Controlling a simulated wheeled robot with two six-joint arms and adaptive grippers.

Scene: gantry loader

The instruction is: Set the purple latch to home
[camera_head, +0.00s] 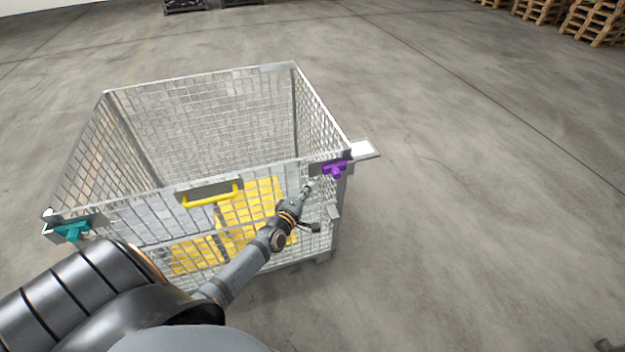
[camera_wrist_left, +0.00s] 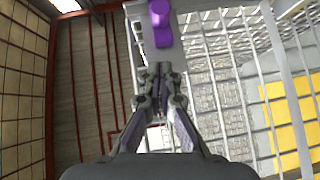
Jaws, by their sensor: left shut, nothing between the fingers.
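The purple latch (camera_head: 334,168) sits on a grey plate at the right front corner of the wire mesh crate (camera_head: 298,110). In the left wrist view the purple latch (camera_wrist_left: 160,22) is at the top centre, just beyond the fingertips. My left gripper (camera_head: 307,189) is just below and left of the latch in the head view, apart from it. In the left wrist view my left gripper (camera_wrist_left: 160,72) has its fingertips together with nothing between them. My right gripper is not in view.
A teal latch (camera_head: 72,231) sits at the crate's left front corner. A yellow handle (camera_head: 211,197) is on the front side, with yellow panels (camera_head: 250,205) showing behind the mesh. Wooden pallets (camera_head: 595,20) stand far back right.

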